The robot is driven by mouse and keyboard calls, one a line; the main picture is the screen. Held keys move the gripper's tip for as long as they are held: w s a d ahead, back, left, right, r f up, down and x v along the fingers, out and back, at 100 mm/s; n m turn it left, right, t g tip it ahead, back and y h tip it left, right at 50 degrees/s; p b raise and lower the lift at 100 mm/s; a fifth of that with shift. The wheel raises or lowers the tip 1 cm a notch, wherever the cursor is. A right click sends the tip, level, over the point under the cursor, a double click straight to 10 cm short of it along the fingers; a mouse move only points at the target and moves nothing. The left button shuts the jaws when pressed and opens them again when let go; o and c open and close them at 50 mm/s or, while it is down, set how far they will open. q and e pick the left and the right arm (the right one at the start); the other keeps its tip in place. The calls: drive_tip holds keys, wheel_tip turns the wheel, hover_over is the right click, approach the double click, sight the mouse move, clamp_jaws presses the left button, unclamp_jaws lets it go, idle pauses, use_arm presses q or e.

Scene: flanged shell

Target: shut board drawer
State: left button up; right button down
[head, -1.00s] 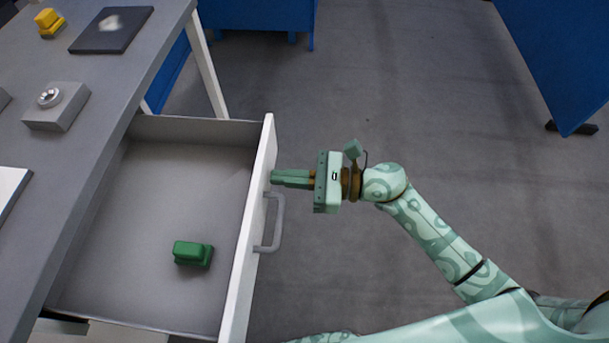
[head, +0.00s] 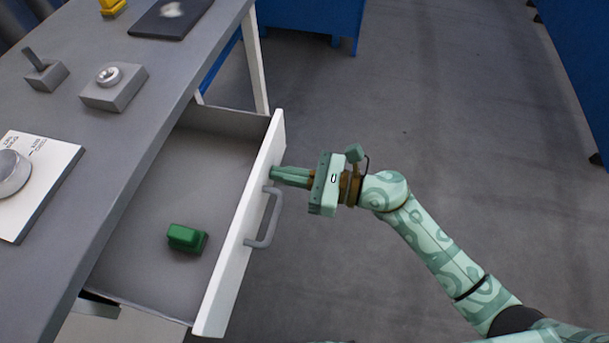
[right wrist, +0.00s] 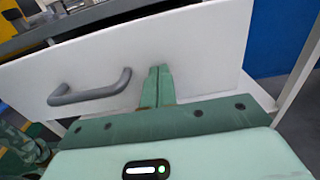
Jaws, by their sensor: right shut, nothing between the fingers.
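The board drawer (head: 222,268) is open under the grey table, its white front facing right with a grey handle (head: 268,222). A green block (head: 186,238) lies inside on the drawer floor. My right gripper (head: 273,173) is shut and empty, its fingertips at the outer face of the drawer front, beyond the handle. In the right wrist view the shut fingers (right wrist: 158,72) meet the white front (right wrist: 195,50), to the right of the handle (right wrist: 90,92). My left gripper is not in view.
The grey tabletop (head: 120,125) holds a grey box with a round knob (head: 113,88), a lever box (head: 44,72), a white board with a dial (head: 45,170), a dark pad (head: 170,18) and a yellow item (head: 112,6). Blue panels stand behind. The floor at right is clear.

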drive_tip(key=b, duration=0.3)
approach(206, 170)
drive_tip(key=w+a+r, duration=0.1)
drive_tip(key=a, duration=0.2)
drive_tip(key=w+a+r, duration=0.1)
drive_tip(key=a+r, duration=0.1)
drive_tip(key=a, duration=0.1)
drive_tip(key=a+r, duration=0.1)
drive_tip(key=a, duration=0.1)
drive_tip(key=shift+w+a+r, duration=0.4)
drive_tip(key=shift+w+a, duration=0.15)
drive_tip(key=shift+a, duration=0.25)
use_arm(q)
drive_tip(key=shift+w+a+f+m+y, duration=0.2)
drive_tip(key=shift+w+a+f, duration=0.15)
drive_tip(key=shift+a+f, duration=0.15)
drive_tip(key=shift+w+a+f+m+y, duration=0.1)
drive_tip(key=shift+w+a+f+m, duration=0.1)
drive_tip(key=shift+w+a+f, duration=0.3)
use_arm(e)
drive_tip(key=shift+r, duration=0.2)
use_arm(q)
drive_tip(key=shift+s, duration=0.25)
use_arm(e)
drive_tip(key=shift+a+r, duration=0.1)
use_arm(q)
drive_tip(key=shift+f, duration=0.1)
